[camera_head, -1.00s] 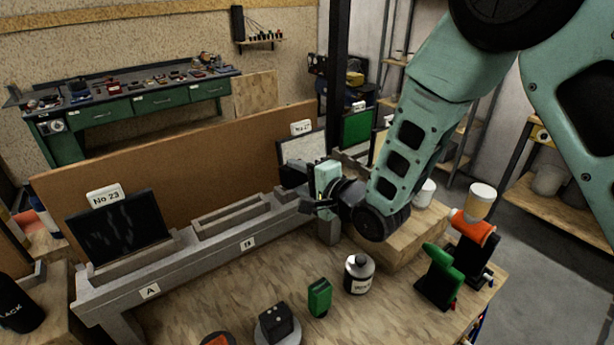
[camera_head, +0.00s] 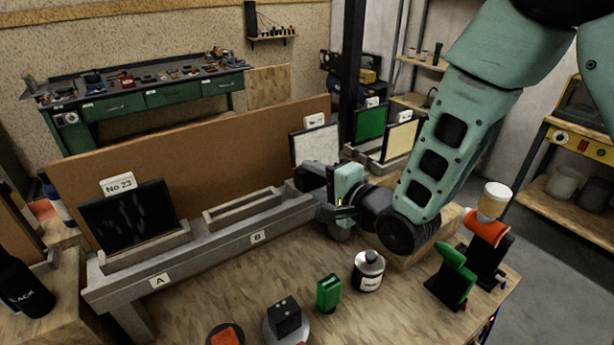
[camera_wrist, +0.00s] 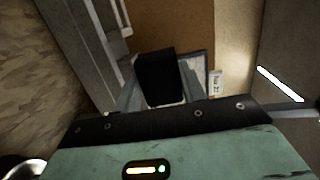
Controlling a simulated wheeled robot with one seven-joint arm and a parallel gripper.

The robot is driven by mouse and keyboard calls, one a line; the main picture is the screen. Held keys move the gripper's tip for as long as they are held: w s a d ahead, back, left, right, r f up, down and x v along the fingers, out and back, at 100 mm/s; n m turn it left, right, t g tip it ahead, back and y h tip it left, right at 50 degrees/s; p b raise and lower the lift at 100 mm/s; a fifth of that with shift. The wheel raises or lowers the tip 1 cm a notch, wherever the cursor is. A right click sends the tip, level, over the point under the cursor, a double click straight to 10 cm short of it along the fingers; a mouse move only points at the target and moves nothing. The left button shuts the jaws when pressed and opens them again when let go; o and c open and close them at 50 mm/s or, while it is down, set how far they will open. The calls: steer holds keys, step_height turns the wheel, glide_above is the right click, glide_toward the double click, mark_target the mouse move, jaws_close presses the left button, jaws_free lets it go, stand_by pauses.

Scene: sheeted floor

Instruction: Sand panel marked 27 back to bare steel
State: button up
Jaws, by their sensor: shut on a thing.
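The light grey panel (camera_head: 312,146) stands upright at the right end of the stand, its lower edge partly hidden by my gripper. Its white tag (camera_head: 315,121) is hard to read in the head view. In the wrist view the tag (camera_wrist: 216,82) appears to read 27, beside the panel's edge (camera_wrist: 201,72). My gripper (camera_head: 334,198) is just in front and to the right of the panel, shut on a dark block-shaped tool (camera_wrist: 155,78). The tool covers part of the panel in the wrist view; whether they touch I cannot tell.
A black panel tagged No 23 (camera_head: 130,218) stands at slot A; slot B (camera_head: 243,208) is empty. The bench holds a black block on a round base (camera_head: 285,322), a green block (camera_head: 328,292), a bottle (camera_head: 368,271) and tools in stands (camera_head: 452,274). Green (camera_head: 370,124) and cream (camera_head: 400,140) panels stand behind.

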steer(key=shift+v, duration=0.85)
steer(key=shift+b+v, duration=0.45)
steer(key=shift+v, duration=1.05)
steer(key=shift+s+a, duration=0.15)
steer(key=shift+a, duration=0.05)
steer(key=shift+w+d+b+x, duration=0.1)
steer(key=shift+b+x, duration=0.1)
steer(key=shift+x, duration=0.9)
steer(key=shift+w+d+b+x, duration=0.1)
steer(key=shift+b+x, duration=0.05)
steer(key=shift+x, duration=0.95)
steer(key=shift+w+d+b+x, duration=0.1)
steer(key=shift+d+b+x, duration=0.1)
steer(key=shift+x, duration=0.9)
steer(key=shift+x, duration=1.05)
steer(key=shift+d+f, duration=0.1)
steer(key=shift+d, duration=0.05)
